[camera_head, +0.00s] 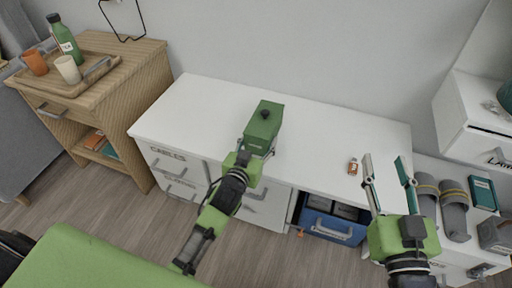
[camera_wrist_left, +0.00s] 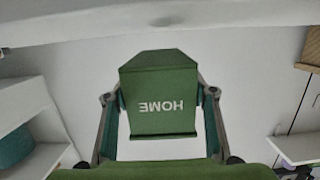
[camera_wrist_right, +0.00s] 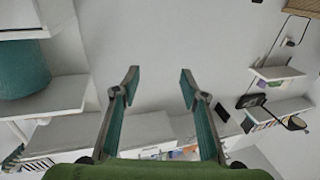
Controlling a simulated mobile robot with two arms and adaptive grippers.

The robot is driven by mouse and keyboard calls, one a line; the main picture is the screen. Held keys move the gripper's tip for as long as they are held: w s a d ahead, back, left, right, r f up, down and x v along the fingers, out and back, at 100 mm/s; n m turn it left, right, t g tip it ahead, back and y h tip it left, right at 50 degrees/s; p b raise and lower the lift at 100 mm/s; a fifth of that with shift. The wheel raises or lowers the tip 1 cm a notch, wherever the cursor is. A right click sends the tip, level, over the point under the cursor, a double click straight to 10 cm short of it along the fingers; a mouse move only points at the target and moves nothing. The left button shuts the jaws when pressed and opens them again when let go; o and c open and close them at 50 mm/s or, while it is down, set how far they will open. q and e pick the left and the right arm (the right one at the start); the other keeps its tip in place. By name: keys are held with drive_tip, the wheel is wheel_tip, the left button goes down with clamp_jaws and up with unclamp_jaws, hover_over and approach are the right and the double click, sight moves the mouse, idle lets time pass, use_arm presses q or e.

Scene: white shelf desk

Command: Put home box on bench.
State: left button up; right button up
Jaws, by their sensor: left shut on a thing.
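The home box (camera_head: 264,124) is a green box with a dark knob on top, in the head view. In the left wrist view the box (camera_wrist_left: 160,95) shows the white word HOME upside down between the fingers. My left gripper (camera_head: 254,154) is shut on the box, over the white bench (camera_head: 325,128). I cannot tell whether the box touches the bench top. My right gripper (camera_head: 387,170) is open and empty near the bench's right front edge; its spread fingers also show in the right wrist view (camera_wrist_right: 159,85).
A small brown bottle (camera_head: 353,167) stands near the bench's right end, beside the right fingers. A wooden cabinet (camera_head: 125,75) with a tray (camera_head: 95,83) is at left. Slippers (camera_head: 454,215) lie on the right shelf. A blue bin (camera_head: 325,230) sits below. The bench's back is clear.

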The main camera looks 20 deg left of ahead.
use_arm(q)
drive_tip(key=w, duration=0.4)
drive_tip(key=shift+w+d+b, duration=0.1)
drive_tip(key=shift+w+b, duration=0.05)
drive_tip(key=shift+b, duration=0.2)
drive_tip(key=shift+w+f+b, duration=0.15)
drive_tip(key=shift+f+b, duration=0.2)
drive_tip(key=shift+f, duration=0.25)
drive_tip(key=shift+f+b, duration=0.4)
drive_tip(key=shift+f, duration=0.7)
use_arm(e)
drive_tip(key=s+r+t+y, duration=0.1)
drive_tip(key=s+r+t, duration=0.1)
drive_tip(key=r, duration=0.4)
drive_tip(key=s+r+t+y, duration=0.1)
drive_tip(key=s+r+t, duration=0.2)
drive_tip(key=r+t, duration=0.2)
drive_tip(key=shift+a+r, duration=0.15)
drive_tip(key=shift+r, duration=0.8)
use_arm(q)
drive_tip(key=shift+f+b, duration=0.25)
drive_tip(key=shift+b, duration=0.1)
use_arm(e)
drive_tip(key=shift+s+r+t+y, duration=0.35)
drive_tip(key=shift+s+t+y, duration=0.05)
drive_tip(key=shift+s, duration=0.05)
use_arm(q)
drive_tip(key=o, duration=1.2)
use_arm(e)
drive_tip(key=shift+s+r, duration=0.1)
